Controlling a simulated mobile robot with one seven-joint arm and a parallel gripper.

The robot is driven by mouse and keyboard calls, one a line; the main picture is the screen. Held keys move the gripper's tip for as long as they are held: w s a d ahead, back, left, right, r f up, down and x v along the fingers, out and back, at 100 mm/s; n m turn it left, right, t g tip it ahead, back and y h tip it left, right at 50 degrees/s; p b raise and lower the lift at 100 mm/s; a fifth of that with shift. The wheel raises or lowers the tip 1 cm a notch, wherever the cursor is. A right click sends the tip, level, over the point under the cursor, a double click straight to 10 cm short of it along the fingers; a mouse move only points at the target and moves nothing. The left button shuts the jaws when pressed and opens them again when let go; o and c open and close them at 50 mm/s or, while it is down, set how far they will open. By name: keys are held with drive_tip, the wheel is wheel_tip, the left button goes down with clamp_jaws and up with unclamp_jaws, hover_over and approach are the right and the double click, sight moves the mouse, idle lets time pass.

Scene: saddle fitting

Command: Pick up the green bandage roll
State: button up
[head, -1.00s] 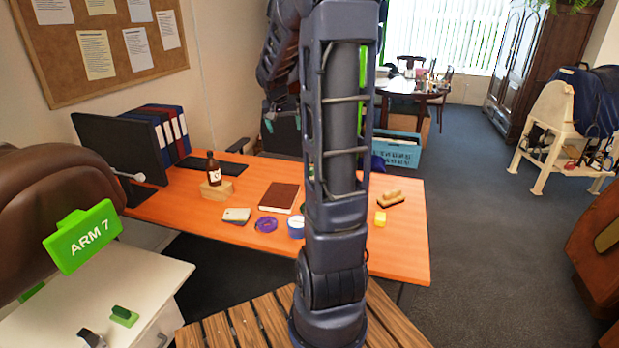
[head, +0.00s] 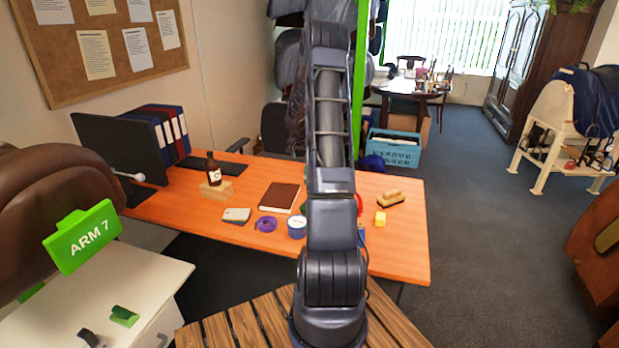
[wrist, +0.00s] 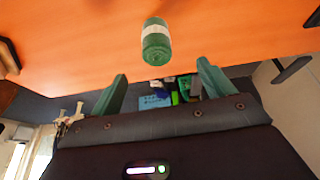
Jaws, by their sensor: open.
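The green bandage roll (wrist: 156,42), with a pale band around its middle, is at the top centre of the wrist view against the orange desk top (wrist: 80,40). My gripper (wrist: 162,84) is open, its two green fingers spread with nothing between them. The roll is beyond the fingertips, roughly centred between them and apart from both. In the head view my arm stands in front of the desk (head: 190,222) and hides part of it; I cannot make out the roll or my gripper there.
On the desk are a brown book (head: 280,197), purple tape (head: 265,224), a blue-and-white tub (head: 296,228), a brush (head: 391,199), a yellow block (head: 380,218) and a brown bottle (head: 213,170) in a wooden block. A monitor (head: 120,150) stands at the left.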

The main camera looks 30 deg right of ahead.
drive_tip(key=x, duration=1)
drive_tip(key=shift+d+r, duration=0.1)
drive_tip(key=shift+d, duration=0.25)
drive_tip(key=shift+d+x, duration=0.1)
drive_tip(key=shift+x, duration=1.15)
drive_tip(key=shift+d+x, duration=0.15)
drive_tip(key=shift+x, duration=1.1)
drive_tip(key=shift+s, duration=0.1)
drive_tip(key=c, duration=1.1)
drive_tip(key=shift+r, duration=0.2)
